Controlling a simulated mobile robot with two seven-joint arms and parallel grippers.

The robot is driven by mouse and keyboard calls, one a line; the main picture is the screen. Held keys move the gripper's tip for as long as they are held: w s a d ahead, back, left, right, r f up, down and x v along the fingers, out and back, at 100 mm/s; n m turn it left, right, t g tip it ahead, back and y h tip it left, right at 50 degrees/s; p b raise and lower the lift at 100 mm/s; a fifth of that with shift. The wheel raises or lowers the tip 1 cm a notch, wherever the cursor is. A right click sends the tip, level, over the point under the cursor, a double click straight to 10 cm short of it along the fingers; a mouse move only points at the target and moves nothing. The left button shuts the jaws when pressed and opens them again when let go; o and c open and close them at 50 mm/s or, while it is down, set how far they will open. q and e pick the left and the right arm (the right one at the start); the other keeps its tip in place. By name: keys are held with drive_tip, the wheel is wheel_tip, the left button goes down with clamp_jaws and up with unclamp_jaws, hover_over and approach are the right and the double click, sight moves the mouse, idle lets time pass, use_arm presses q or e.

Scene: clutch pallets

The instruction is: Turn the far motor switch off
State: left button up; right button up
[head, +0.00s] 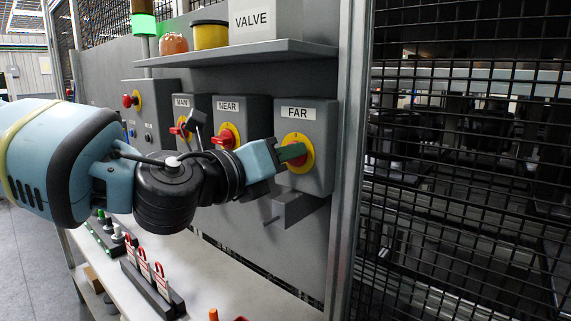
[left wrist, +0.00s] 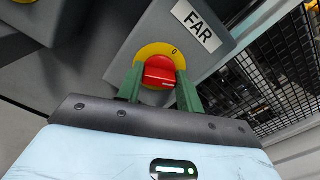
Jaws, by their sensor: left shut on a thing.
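The far switch is a grey box (head: 318,122) labelled FAR, with a yellow disc (head: 305,166) and a red rotary knob. In the left wrist view the red knob (left wrist: 159,72) sits on the yellow disc (left wrist: 146,52), with a 0 mark at the disc's edge on the side of the FAR label (left wrist: 197,26). My left gripper (head: 294,153) has its green fingers on both sides of the knob, shut on it. The gripper hides most of the knob in the head view. I cannot tell for sure which mark the knob points to. My right gripper is not in view.
The NEAR switch (head: 238,108) and the MAIN switch (head: 183,103) stand to the left on the panel. A shelf (head: 250,52) with a VALVE box (head: 257,20) is above. A metal post (head: 347,150) and mesh fence (head: 460,180) are to the right. Red-tagged padlocks (head: 145,265) stand on the bench below.

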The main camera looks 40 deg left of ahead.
use_arm(q)
drive_tip(key=n+b, duration=0.1)
drive_tip(key=n, duration=0.2)
drive_tip(key=shift+a+f+n, duration=0.1)
drive_tip(key=shift+f+n, duration=0.05)
drive_tip(key=shift+n, duration=0.25)
drive_tip(key=n+b, duration=0.2)
drive_tip(key=n, duration=0.3)
drive_tip(key=shift+b, duration=0.3)
drive_tip(key=shift+n+b, duration=0.3)
drive_tip(key=shift+n, duration=0.6)
drive_tip(key=shift+n+b, duration=0.35)
drive_tip(key=shift+n, duration=0.45)
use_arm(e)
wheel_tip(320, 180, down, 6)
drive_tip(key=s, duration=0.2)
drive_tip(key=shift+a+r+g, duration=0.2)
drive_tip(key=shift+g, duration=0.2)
use_arm(q)
drive_tip(key=shift+n, duration=0.3)
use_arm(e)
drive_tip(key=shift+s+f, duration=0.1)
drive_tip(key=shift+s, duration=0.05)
use_arm(q)
drive_tip(key=o, duration=1)
drive_tip(key=shift+w, duration=0.1)
